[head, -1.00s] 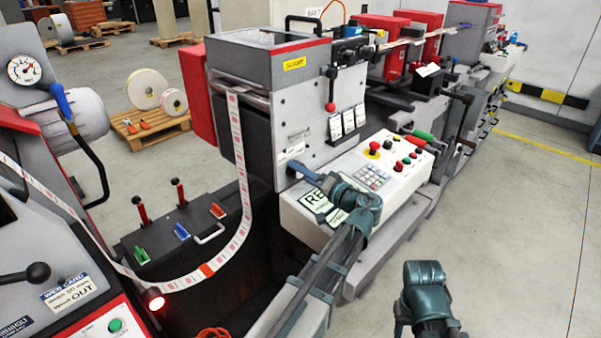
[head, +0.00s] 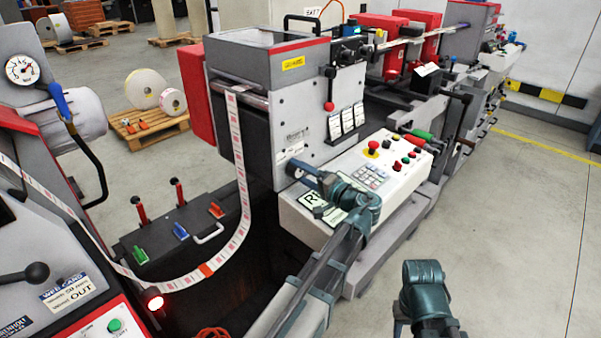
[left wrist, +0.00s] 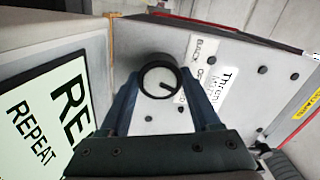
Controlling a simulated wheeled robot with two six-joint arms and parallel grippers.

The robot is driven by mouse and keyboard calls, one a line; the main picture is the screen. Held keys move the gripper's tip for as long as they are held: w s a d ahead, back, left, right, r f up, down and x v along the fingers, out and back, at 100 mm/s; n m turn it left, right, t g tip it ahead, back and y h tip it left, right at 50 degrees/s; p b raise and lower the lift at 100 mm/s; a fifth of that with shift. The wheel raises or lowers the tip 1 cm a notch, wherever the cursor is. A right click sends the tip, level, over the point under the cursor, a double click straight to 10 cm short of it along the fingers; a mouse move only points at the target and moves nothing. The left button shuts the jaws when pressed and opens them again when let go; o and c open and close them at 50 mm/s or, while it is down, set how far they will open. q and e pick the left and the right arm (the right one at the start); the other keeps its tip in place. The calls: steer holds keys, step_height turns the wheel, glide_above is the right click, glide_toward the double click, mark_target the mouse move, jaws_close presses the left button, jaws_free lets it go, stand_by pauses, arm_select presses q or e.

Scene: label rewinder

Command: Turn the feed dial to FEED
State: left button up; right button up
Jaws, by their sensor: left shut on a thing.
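The feed dial (left wrist: 160,80) is a round black knob with a white face and a dark pointer line, on the grey machine panel in the left wrist view. The line points to the lower right of the picture. A white label (left wrist: 208,50) beside it reads "BACK" and part of another word; the rest is hidden behind a finger. My left gripper (left wrist: 160,88) has its blue fingers on both sides of the dial and is shut on it. In the head view my left gripper (head: 300,168) reaches the panel's lower edge. Only a right arm link shows, not the right gripper.
A white console (head: 350,180) with buttons and a keypad lies below the panel. A REPEAT card (left wrist: 48,118) is close to my left gripper. A red-knobbed lever (head: 330,104) hangs on the panel above. Open floor (head: 520,210) lies to the right.

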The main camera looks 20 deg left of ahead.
arm_select(q)
steer(key=shift+m, duration=2)
steer(key=o, duration=1.4)
